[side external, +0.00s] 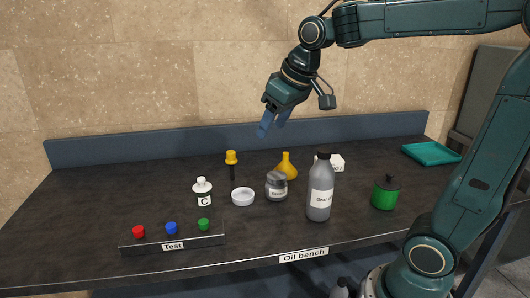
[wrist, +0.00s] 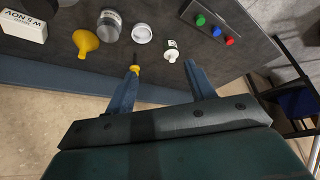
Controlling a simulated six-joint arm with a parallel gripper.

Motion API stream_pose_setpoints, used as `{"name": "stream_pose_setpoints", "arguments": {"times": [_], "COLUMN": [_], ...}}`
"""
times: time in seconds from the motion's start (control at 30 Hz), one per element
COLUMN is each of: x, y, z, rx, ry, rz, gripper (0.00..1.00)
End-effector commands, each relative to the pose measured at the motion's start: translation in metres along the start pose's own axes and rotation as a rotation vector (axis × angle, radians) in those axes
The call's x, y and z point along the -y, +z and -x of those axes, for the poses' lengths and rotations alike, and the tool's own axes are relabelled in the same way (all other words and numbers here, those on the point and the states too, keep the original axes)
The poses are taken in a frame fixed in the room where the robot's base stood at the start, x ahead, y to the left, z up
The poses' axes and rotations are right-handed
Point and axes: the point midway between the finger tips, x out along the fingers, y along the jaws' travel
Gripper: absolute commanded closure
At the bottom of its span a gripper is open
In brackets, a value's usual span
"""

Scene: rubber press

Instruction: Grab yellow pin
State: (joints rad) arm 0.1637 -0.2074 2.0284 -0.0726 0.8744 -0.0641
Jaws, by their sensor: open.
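The yellow pin (side external: 231,157) stands upright on the bench, with a yellow knob on top and a dark, thin shaft below. In the wrist view its yellow knob (wrist: 135,68) shows right by the tip of my left-hand finger; I cannot tell how far below the finger it is. My gripper (side external: 271,125) is open and empty, held well above the bench and to the right of the pin in the side view. In the wrist view the two blue fingers of my gripper (wrist: 160,71) are spread apart.
A white bottle marked C (side external: 203,194), a white dish (side external: 243,197), a grey jar (side external: 276,188) and a yellow funnel (side external: 287,168) stand near the pin. A grey bottle (side external: 320,190), a green can (side external: 385,194) and a Test rack (side external: 172,245) stand farther off. A low back wall (side external: 150,147) edges the bench.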

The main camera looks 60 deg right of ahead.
Motion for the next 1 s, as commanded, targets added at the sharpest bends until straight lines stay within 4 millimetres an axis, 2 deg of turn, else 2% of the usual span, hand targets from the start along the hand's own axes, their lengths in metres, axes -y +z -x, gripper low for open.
{"name": "stream_pose_setpoints", "arguments": {"times": [0.2, 0.5, 0.8, 1.0], "x": [-0.023, -0.062, -0.108, -0.130], "y": [-0.046, -0.099, -0.136, -0.147], "z": [-0.030, -0.080, -0.141, -0.170], "rx": [0.017, 0.034, 0.049, 0.053], "ry": [0.004, 0.008, 0.010, 0.011], "rz": [-0.011, -0.025, -0.040, -0.047], "gripper": [0.46, 0.46, 0.46, 0.46]}}
